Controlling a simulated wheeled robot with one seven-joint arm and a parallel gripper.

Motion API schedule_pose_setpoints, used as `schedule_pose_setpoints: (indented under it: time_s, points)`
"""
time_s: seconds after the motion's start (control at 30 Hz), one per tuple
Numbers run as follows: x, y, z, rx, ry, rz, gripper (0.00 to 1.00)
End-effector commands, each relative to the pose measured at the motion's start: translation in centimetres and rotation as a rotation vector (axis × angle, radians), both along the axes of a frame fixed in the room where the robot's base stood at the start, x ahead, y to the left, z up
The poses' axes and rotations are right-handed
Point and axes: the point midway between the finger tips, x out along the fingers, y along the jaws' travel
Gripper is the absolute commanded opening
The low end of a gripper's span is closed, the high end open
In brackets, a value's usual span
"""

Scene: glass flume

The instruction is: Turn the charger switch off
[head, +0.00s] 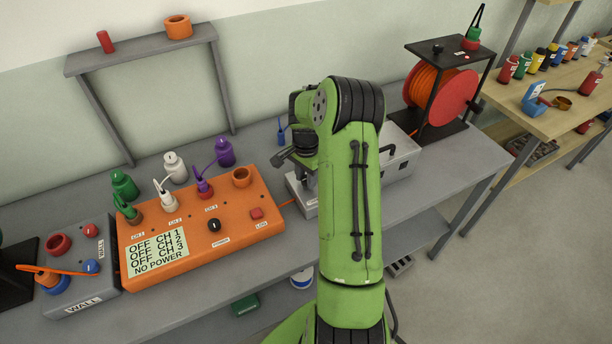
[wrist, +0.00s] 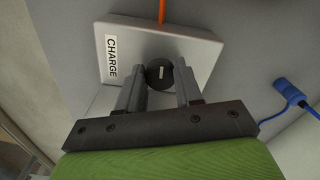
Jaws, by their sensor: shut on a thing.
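The charger is a light grey box labelled CHARGE (wrist: 189,47) in the wrist view. Its switch is a round black knob (wrist: 158,73) with a small pale mark on top. My gripper (wrist: 161,82) is shut on this knob, with one finger on each side. In the head view part of the charger box (head: 297,193) shows left of my green arm. My gripper is partly hidden there by the arm, and the knob cannot be made out.
An orange power box (head: 205,222) with plugs and a screen reading OFF for its channels and NO POWER stands left. An orange cable (wrist: 162,12) meets the charger. A blue plug (wrist: 287,88) lies right of it. A grey case (head: 400,158) and cable reel (head: 440,92) stand beyond my arm.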

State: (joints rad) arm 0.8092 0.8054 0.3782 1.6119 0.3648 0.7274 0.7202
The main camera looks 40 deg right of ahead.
Motion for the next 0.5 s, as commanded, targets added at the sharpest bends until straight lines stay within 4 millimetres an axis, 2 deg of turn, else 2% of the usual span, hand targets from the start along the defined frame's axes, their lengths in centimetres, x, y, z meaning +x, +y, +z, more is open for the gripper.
schedule_pose_setpoints:
  time_s: [0.5]
  points:
    - [-0.13, -0.03, 0.07, -0.001, 0.000, 0.445, 0.04]
